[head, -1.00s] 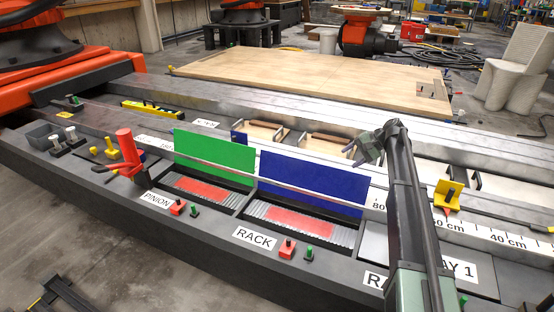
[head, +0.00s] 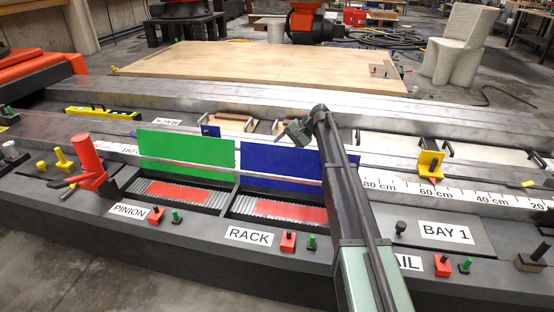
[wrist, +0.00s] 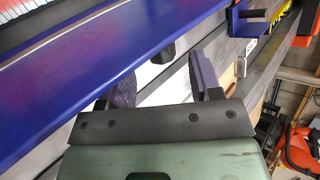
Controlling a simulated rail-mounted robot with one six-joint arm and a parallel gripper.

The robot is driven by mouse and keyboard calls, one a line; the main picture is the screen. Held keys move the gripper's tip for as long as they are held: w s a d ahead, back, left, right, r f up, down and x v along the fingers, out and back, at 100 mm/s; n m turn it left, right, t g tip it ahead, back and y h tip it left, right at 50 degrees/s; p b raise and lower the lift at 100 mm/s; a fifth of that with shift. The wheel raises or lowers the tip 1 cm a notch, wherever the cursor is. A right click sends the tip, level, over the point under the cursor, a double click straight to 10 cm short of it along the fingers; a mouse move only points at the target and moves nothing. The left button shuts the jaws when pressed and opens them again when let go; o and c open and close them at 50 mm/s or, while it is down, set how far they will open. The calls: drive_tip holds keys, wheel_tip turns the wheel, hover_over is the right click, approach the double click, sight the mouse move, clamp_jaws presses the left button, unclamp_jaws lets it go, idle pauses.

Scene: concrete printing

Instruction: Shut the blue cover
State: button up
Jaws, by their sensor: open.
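The blue cover (head: 280,165) stands open, upright, at the back edge of the RACK compartment in the head view. In the wrist view its blue face (wrist: 85,75) runs diagonally across the left side, close to my fingers. My gripper (head: 292,132) is at the cover's top edge, toward its right half, seemingly on the far side. The wrist view shows the two fingers (wrist: 160,78) apart with nothing between them. Whether a finger touches the cover I cannot tell. The RACK compartment (head: 285,212) is uncovered, with a red strip on its ribbed floor.
A green cover (head: 187,150) stands upright to the left over the open PINION compartment. A red cylinder handle (head: 87,158) stands further left. A yellow pointer (head: 430,166) sits on the scale to the right. Small red and green knobs line the front ledge.

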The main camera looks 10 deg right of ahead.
sight(278, 150)
drive_tip(key=b+x, duration=0.1)
drive_tip(key=x, duration=0.2)
drive_tip(key=shift+a+f, duration=0.15)
drive_tip(key=shift+f, duration=0.05)
drive_tip(key=shift+r, duration=0.1)
clamp_jaws()
drive_tip(key=shift+s, duration=0.1)
